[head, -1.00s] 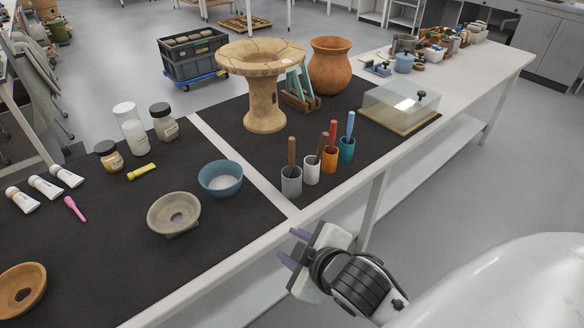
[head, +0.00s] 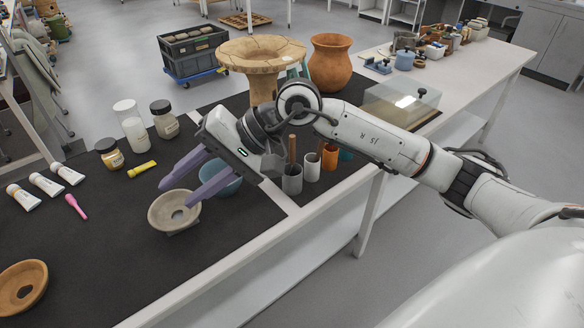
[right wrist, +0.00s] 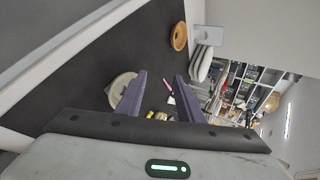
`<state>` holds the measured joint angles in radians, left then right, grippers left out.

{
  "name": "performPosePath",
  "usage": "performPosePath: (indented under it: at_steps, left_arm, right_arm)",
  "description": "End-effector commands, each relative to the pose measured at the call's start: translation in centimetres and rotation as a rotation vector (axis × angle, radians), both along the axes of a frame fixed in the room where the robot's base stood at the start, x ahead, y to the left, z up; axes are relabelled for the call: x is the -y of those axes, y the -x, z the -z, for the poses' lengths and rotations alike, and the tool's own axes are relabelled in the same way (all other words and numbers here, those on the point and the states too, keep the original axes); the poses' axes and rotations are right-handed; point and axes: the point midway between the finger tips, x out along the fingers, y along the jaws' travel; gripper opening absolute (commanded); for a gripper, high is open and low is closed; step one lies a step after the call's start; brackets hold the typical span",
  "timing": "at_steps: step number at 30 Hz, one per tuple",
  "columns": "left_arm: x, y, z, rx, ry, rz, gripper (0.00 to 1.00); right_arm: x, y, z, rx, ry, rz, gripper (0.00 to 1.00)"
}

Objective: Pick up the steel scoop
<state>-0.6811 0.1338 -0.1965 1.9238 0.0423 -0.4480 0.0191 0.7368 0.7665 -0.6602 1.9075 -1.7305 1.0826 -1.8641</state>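I cannot make out a steel scoop in either view. My right gripper (head: 175,196) is open and empty, with its two purple fingers apart. In the head view it appears over the black mat, by the beige dish (head: 162,213) and in front of the blue bowl (head: 232,188), which it partly hides. The right wrist view shows the same open gripper (right wrist: 160,76), with the dish (right wrist: 120,88) beyond the left finger. Behind my right arm stand a grey cup (head: 292,182) and a white cup (head: 313,168). My left gripper is not in view.
An orange cup (head: 330,158) stands by the white one. A clay pedestal vessel (head: 262,52) and a clear-covered box (head: 400,103) stand behind my arm.

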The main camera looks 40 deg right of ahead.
Motion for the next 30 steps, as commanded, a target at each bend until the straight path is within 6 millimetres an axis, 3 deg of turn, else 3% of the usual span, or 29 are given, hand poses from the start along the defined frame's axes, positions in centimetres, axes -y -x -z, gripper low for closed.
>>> performPosePath:
  at_steps: [1, 3, 6, 10, 15, 30]
  left_arm:
    - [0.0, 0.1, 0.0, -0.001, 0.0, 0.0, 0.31]
    - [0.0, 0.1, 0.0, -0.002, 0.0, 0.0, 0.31]
    - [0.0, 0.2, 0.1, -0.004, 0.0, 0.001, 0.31]
    - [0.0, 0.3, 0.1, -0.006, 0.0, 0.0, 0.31]
    - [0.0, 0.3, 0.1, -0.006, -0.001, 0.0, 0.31]
    - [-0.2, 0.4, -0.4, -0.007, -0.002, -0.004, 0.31]
  right_arm:
    - [4.1, -1.5, 0.9, 0.064, 0.201, -0.015, 0.34]
    - [9.8, -2.9, 1.7, 0.111, 0.46, -0.041, 0.34]
    - [16.9, -3.8, 1.5, 0.119, 0.739, -0.062, 0.34]
    - [22.7, -3.7, 0.4, 0.09, 0.948, -0.072, 0.34]
    - [25.0, -4.0, 1.3, 0.065, 1.021, -0.078, 0.34]
    - [25.8, -5.6, 6.8, 0.066, 1.016, -0.079, 0.34]
